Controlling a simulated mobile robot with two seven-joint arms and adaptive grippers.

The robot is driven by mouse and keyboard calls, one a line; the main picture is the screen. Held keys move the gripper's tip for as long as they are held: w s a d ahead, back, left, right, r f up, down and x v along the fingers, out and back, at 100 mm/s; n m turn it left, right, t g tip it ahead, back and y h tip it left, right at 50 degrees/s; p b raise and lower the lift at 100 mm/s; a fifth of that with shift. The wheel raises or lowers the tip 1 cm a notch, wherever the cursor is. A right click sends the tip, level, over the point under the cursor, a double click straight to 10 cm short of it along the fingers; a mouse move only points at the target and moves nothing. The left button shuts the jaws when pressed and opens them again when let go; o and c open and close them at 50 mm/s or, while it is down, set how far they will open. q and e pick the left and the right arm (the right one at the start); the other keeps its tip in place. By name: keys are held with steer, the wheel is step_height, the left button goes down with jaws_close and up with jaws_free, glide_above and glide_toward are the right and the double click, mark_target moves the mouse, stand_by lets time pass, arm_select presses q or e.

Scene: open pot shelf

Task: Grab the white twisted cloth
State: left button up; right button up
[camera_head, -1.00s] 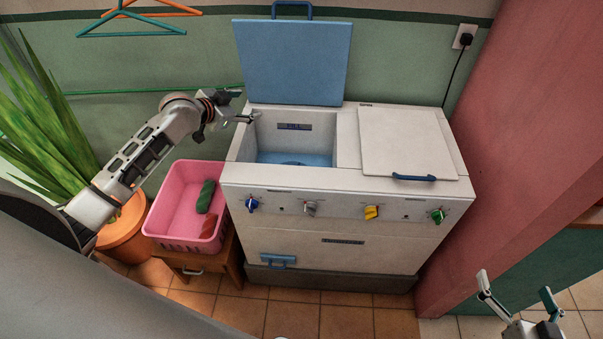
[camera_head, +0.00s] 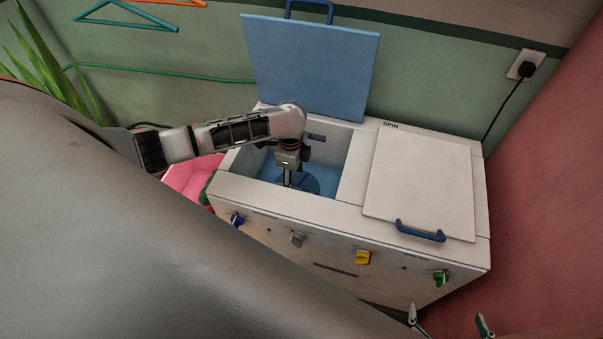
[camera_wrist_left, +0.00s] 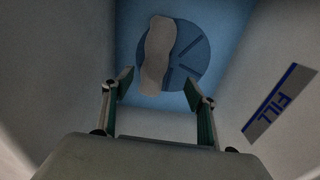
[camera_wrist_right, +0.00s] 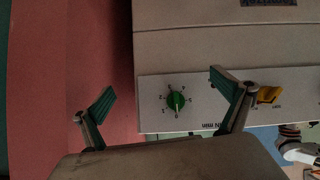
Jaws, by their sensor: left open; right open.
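The white twisted cloth (camera_wrist_left: 157,55) lies on the round blue disc (camera_wrist_left: 190,62) at the bottom of the washer tub, as the left wrist view shows. In the head view the cloth is hidden behind my arm and gripper. My left gripper (camera_wrist_left: 157,88) is open and points down inside the tub, above the cloth and apart from it. It also shows in the head view (camera_head: 290,178). My right gripper (camera_wrist_right: 165,95) is open and empty in front of the machine's right side; its fingertips (camera_head: 450,318) show at the bottom of the head view.
The tub walls (camera_wrist_left: 85,70) stand close around my left gripper. The blue lid (camera_head: 310,65) stands open behind the tub. The spin lid (camera_head: 425,180) on the right is closed.

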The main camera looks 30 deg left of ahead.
arm_select(q)
steer(key=shift+s+f, duration=0.25)
steer(key=shift+f, duration=0.45)
steer(key=shift+s+f+b, duration=0.15)
steer(key=shift+f+b, duration=0.3)
steer(key=shift+f, duration=0.4)
step_height(320, 180, down, 5)
steer(key=shift+s+a+f+b, duration=0.1)
steer(key=shift+s+a+b, duration=0.05)
steer(key=shift+b, duration=0.5)
steer(key=c, duration=1.4)
